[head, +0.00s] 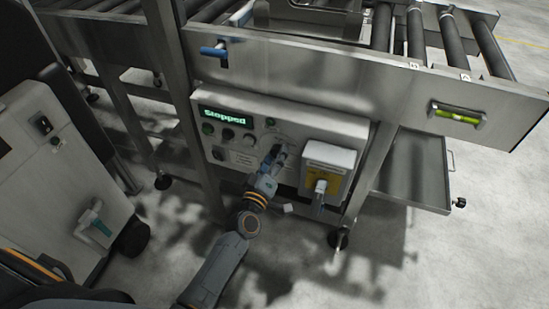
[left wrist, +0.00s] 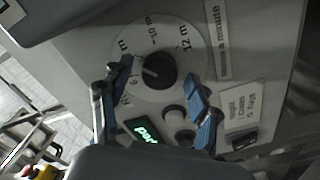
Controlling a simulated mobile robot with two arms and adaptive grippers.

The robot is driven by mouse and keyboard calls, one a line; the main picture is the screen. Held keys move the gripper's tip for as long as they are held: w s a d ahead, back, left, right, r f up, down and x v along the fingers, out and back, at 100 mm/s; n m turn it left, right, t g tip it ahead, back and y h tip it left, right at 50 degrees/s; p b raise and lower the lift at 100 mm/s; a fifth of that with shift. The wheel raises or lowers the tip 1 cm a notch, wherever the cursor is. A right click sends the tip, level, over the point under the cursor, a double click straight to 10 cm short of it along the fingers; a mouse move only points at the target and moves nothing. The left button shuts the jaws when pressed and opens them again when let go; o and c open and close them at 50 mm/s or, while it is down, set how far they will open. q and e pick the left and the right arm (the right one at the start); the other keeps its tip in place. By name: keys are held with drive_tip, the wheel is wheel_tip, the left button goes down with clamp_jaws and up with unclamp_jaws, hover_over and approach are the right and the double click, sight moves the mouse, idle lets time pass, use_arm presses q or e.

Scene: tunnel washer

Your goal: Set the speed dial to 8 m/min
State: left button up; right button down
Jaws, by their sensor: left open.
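The speed dial (left wrist: 158,70) is a black round knob on a pale printed disc. In the left wrist view the print around it includes "6", "10 m" and "12 m". A pale mark on the knob's upper left points toward the area by the "6" and an "m"; the exact value is hard to read. My left gripper (head: 275,160) is at the control panel (head: 245,110) in the head view and covers the dial there. In the left wrist view its blue fingers (left wrist: 155,92) are apart, one on each side of the knob; contact is not clear. My right gripper is not in view.
A green display (head: 224,116) reads "Stopped", with several buttons beneath it. A white-and-yellow box (head: 328,168) with a switch stands right of my gripper. The conveyor frame (head: 330,70) overhangs the panel. A white cabinet (head: 60,165) stands at left. Open floor lies in front.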

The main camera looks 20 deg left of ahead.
use_arm(q)
drive_tip(key=shift+s, duration=0.15)
drive_tip(key=s, duration=1.1)
drive_tip(key=shift+s+a, duration=0.15)
drive_tip(key=shift+s, duration=0.25)
